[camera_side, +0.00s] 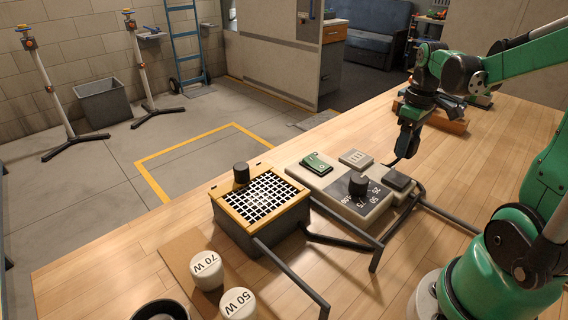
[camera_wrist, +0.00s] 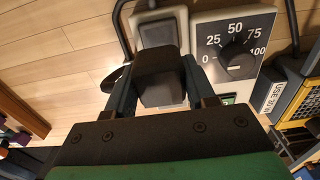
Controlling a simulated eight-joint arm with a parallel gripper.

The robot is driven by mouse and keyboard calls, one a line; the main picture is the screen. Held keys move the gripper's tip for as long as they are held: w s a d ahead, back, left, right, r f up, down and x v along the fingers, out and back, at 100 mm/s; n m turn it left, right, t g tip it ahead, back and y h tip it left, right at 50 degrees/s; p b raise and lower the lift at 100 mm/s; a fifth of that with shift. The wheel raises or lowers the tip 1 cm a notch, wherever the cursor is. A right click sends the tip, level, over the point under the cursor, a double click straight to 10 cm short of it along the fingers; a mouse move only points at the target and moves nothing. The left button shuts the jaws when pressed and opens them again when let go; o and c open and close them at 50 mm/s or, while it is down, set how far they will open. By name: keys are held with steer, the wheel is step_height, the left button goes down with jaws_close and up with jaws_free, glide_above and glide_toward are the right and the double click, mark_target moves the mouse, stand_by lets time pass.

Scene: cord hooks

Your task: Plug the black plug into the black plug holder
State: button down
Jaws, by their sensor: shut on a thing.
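My gripper (camera_side: 408,145) is above the wooden bench, just behind the grey control box. In the wrist view its fingers are closed on a dark block, the black plug (camera_wrist: 160,70). A dark cord (camera_side: 395,163) hangs from below the gripper in the side view. The likely black plug holder (camera_side: 399,179) is a dark block on a small grey base at the box's right end. In the wrist view the holder (camera_wrist: 158,32) shows just beyond the plug, partly covered by it. The plug appears apart from the holder and raised above it.
The control box has a black dial (camera_side: 358,184) and a green switch (camera_side: 316,163). A yellow-topped grid unit (camera_side: 262,197) stands to its left. Dark cords (camera_side: 345,240) cross the bench in front.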

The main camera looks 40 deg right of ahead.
mark_target(397, 177)
steer(key=shift+f, duration=2.45)
steer(key=shift+f, duration=0.55)
steer(key=shift+c, duration=1.1)
jaws_free()
steer(key=shift+r, duration=2.75)
steer(key=w+a+r+t, duration=0.1)
steer(key=a, duration=0.2)
steer(key=w+a+r+t, duration=0.1)
steer(key=a, duration=0.3)
steer(key=w+a+t+h, duration=0.1)
steer(key=w+a, duration=0.1)
steer(key=a, duration=0.1)
steer(key=shift+a+r, duration=0.25)
steer(key=shift+r, duration=0.15)
steer(key=a+r+t+y, duration=0.1)
steer(key=a+t, duration=0.3)
steer(key=a, duration=0.5)
steer(key=shift+a, duration=0.15)
